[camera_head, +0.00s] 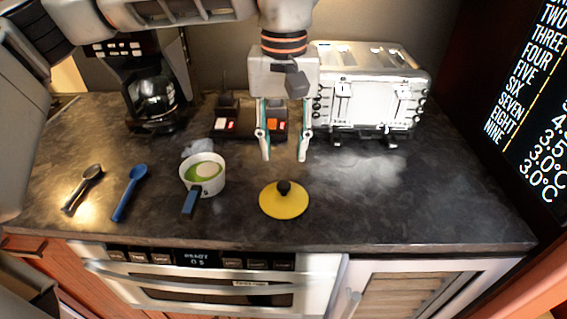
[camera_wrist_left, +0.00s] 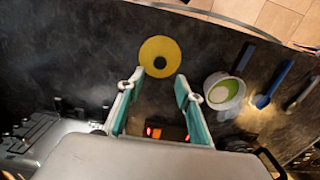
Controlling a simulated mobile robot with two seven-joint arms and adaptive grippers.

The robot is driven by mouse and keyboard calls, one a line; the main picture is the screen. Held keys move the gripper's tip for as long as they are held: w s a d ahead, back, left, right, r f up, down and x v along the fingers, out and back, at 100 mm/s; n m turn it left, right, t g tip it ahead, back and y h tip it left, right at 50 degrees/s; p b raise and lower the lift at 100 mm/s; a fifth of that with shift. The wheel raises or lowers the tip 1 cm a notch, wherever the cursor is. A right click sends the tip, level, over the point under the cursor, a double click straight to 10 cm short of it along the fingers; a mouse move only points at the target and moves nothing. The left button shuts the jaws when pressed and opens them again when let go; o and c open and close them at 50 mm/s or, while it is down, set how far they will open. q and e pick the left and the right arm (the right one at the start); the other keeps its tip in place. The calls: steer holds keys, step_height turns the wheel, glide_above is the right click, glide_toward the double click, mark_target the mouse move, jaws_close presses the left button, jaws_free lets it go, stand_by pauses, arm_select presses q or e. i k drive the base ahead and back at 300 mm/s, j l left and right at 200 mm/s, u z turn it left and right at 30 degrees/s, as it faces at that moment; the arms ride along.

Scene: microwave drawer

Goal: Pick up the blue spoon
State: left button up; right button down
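The blue spoon (camera_head: 129,191) lies on the dark countertop at the left, its bowl toward the back and its handle toward the front edge. It also shows in the left wrist view (camera_wrist_left: 274,83) at the right, beyond the white pot. My left gripper (camera_head: 284,159) is open and empty. It points down above the counter, behind the yellow lid and well to the right of the spoon. Its two fingers stand apart in the left wrist view (camera_wrist_left: 160,78), with nothing between them. My right gripper is not in view.
A white pot (camera_head: 216,185) with a blue handle and green contents stands between spoon and gripper. A dark spoon (camera_head: 84,188) lies left of the blue one. A yellow lid (camera_head: 283,204) lies in front. A coffee maker (camera_head: 155,90) and a toaster (camera_head: 368,100) stand behind.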

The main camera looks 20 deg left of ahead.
mark_target(138, 172)
steer(key=k, duration=1)
